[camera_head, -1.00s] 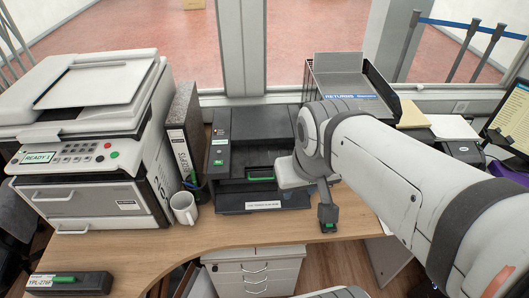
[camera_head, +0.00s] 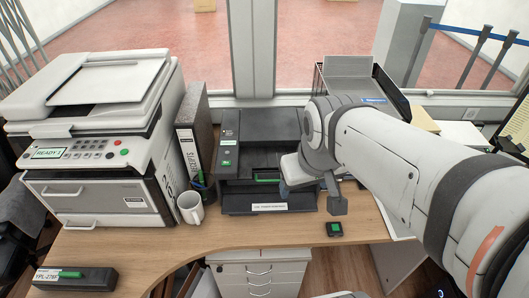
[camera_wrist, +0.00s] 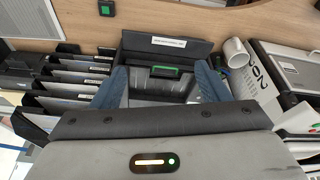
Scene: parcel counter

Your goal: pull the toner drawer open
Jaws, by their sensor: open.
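The black printer (camera_head: 262,130) stands at the middle of the desk with its front flap (camera_head: 265,206) folded down. Inside the opening is a green handle (camera_head: 266,181), apparently the toner drawer's; the drawer looks pushed in. The wrist view shows the handle (camera_wrist: 165,71) in a dark recess behind the labelled flap (camera_wrist: 168,45). My gripper (camera_head: 310,197) is open and empty in front of the printer. In the wrist view its two blue-grey fingers (camera_wrist: 161,83) stand on either side of the handle, with no visible contact. My arm hides the printer's right side.
A white mug (camera_head: 190,207) and a binder (camera_head: 192,140) stand left of the printer, beside the copier (camera_head: 95,140). A small black block with a green top (camera_head: 333,229) lies near the front edge. A cartridge (camera_head: 74,279) lies front left. A paper tray (camera_head: 352,85) stands behind my arm.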

